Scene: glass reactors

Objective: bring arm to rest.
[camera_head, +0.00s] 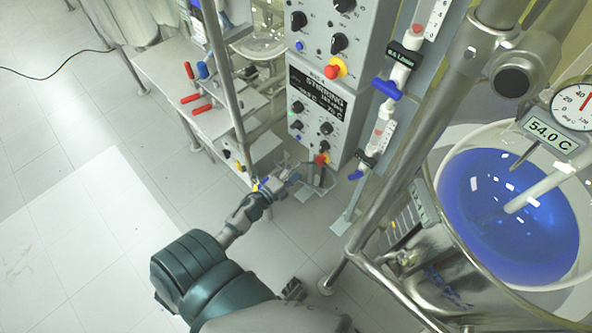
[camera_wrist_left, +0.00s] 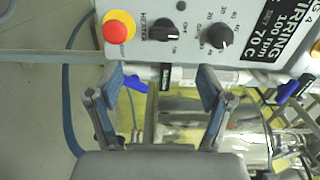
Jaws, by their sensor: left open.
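My left arm (camera_head: 215,280) reaches from the bottom of the head view up toward the middle. Its gripper (camera_head: 287,178) is in front of the lower part of a grey control box (camera_head: 318,125) labelled STIRRING. In the left wrist view the two fingers of the gripper (camera_wrist_left: 160,85) stand wide apart with nothing held between them. Beyond the fingers, the panel shows a red button on a yellow base (camera_wrist_left: 118,27), a black HEATER knob (camera_wrist_left: 165,30) and another black knob (camera_wrist_left: 218,36). My right gripper is not in view.
A metal-framed vessel with blue liquid (camera_head: 510,215) and a 54.0 C readout (camera_head: 552,132) stands at the right. Steel posts (camera_head: 425,110) rise between it and the control box. A white bench with red handles (camera_head: 190,98) is at the upper left. The tiled floor (camera_head: 80,210) at left is clear.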

